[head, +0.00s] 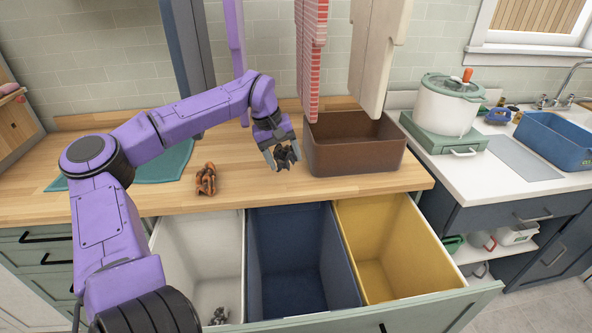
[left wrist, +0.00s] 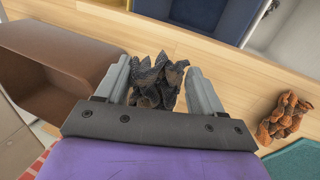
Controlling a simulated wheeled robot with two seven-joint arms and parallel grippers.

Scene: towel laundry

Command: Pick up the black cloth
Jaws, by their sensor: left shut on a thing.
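The black cloth (head: 286,156) is a small crumpled bundle between the fingers of my left gripper (head: 281,160), over the wooden counter just left of the brown bin. In the left wrist view the black cloth (left wrist: 157,82) sits between the two grey fingers of my left gripper (left wrist: 163,88), which are shut on it. The cloth looks to be at or just above the counter; I cannot tell whether it touches. My right gripper does not show.
An orange-brown cloth (head: 206,180) lies on the counter (head: 235,165) to the left. A brown bin (head: 355,160) stands right of my gripper. Below is an open drawer with white (head: 190,250), blue (head: 300,260) and yellow (head: 385,250) compartments; a grey cloth (head: 219,315) lies in the white one.

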